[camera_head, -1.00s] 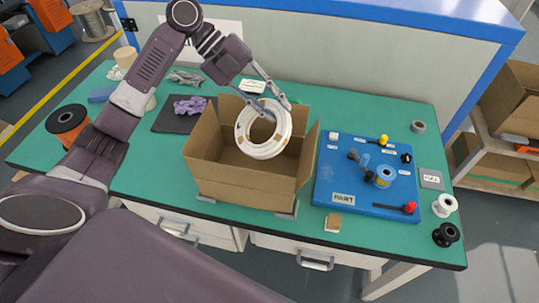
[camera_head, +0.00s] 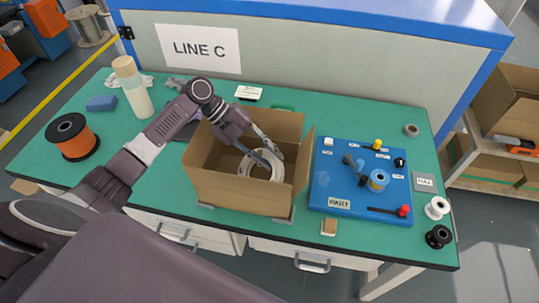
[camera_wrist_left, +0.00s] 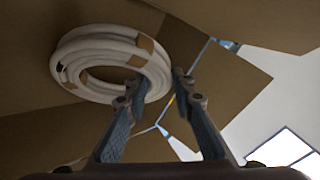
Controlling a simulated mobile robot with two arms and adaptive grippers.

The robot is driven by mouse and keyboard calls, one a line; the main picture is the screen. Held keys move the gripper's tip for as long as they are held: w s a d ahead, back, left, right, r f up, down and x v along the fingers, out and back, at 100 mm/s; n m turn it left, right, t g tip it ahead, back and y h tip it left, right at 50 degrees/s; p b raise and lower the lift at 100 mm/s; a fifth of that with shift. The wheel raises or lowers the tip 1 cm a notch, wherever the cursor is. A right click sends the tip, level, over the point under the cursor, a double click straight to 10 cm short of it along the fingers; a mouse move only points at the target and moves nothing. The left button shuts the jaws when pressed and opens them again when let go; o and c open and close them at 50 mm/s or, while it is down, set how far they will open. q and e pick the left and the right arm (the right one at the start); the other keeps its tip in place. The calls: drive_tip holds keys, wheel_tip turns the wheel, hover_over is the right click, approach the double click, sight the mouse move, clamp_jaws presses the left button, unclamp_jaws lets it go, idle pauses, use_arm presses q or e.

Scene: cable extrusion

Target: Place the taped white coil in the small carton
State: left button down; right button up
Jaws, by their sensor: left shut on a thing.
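The white coil (camera_head: 246,164), with brown tape patches, is inside the open brown carton (camera_head: 235,194) in the head view. The carton walls and my gripper hide part of it, and I cannot tell whether it touches the bottom. My left gripper (camera_head: 276,161) reaches down into the carton from the upper left and is shut on the coil's ring. In the left wrist view, the coil (camera_wrist_left: 112,42) shows at the upper left, its near edge between the two fingers (camera_wrist_left: 158,90). My right gripper is not in view.
The carton stands on a green table (camera_head: 385,257). A blue board with small parts (camera_head: 335,180) is close to its right. An orange spool (camera_head: 75,141) and a capped bottle (camera_head: 133,90) stand at the left. White and black spools (camera_head: 438,207) are at the right edge.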

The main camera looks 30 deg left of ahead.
use_arm(q)
drive_tip(key=shift+f, duration=0.15)
drive_tip(key=c, duration=1.8)
unclamp_jaws()
drive_tip(key=shift+o, duration=0.7)
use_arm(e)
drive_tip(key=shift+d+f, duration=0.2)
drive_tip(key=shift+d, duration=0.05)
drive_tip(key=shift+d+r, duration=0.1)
